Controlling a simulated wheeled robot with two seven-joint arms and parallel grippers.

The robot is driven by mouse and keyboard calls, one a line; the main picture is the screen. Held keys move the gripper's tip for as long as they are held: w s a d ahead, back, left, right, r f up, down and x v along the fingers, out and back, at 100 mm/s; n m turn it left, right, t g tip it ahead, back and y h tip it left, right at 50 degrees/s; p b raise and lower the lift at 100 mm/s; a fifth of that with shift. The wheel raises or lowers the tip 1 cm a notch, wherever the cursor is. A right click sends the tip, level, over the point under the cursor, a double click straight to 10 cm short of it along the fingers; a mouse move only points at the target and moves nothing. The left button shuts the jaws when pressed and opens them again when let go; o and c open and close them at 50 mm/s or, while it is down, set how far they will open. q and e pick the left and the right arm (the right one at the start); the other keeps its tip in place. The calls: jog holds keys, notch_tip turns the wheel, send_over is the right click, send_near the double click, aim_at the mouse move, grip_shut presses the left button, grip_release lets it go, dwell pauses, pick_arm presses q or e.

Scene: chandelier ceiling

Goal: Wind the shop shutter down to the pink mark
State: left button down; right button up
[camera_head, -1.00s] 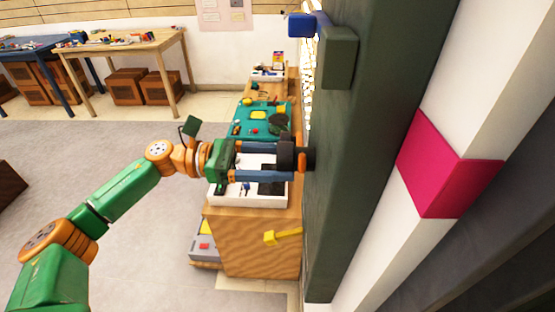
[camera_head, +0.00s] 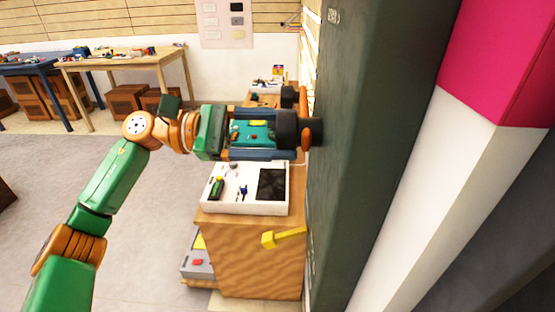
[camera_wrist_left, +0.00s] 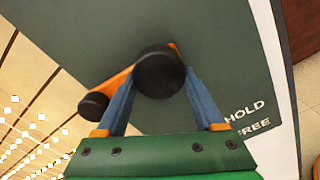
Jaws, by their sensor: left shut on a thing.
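My left gripper (camera_head: 292,134) reaches in from the left. Its blue fingers are shut on a black knob (camera_wrist_left: 160,72) of the orange crank (camera_head: 306,138) on the dark green panel (camera_head: 375,150). A smaller black knob (camera_wrist_left: 93,105) sits at the crank's other end, outside the fingers. The pink mark (camera_head: 492,55) is at the upper right, on a white post (camera_head: 445,165). My right gripper is not in view.
A yellow lever (camera_head: 285,236) sticks out left from the panel below the crank. The words HOLD and FREE (camera_wrist_left: 248,115) are on the panel. A wooden cabinet (camera_head: 250,255) with a white tray (camera_head: 215,205) stands below my gripper. Grey floor lies open to the left.

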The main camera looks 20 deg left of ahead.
pick_arm(q)
jog(key=m+b, duration=0.2)
jog(key=shift+f+m+b, duration=0.15)
jog(key=shift+m+b, duration=0.15)
jog(key=shift+m, duration=0.1)
jog(key=m+b, duration=0.1)
jog(key=m, duration=0.1)
jog(key=shift+w+r+m+b, duration=0.15)
jog(key=shift+r+m+b, duration=0.05)
jog(key=shift+m+b, duration=0.2)
jog(key=m+b, duration=0.1)
jog(key=m, duration=0.2)
jog(key=shift+r, duration=0.2)
jog(key=shift+w+a+r+m+b, duration=0.1)
jog(key=shift+m+b, duration=0.1)
jog(key=shift+m, duration=0.6)
jog(key=shift+r+m+b, duration=0.1)
jog(key=shift+m+b, duration=0.05)
jog(key=shift+m, duration=0.95)
grip_release()
jog(key=v, duration=0.7)
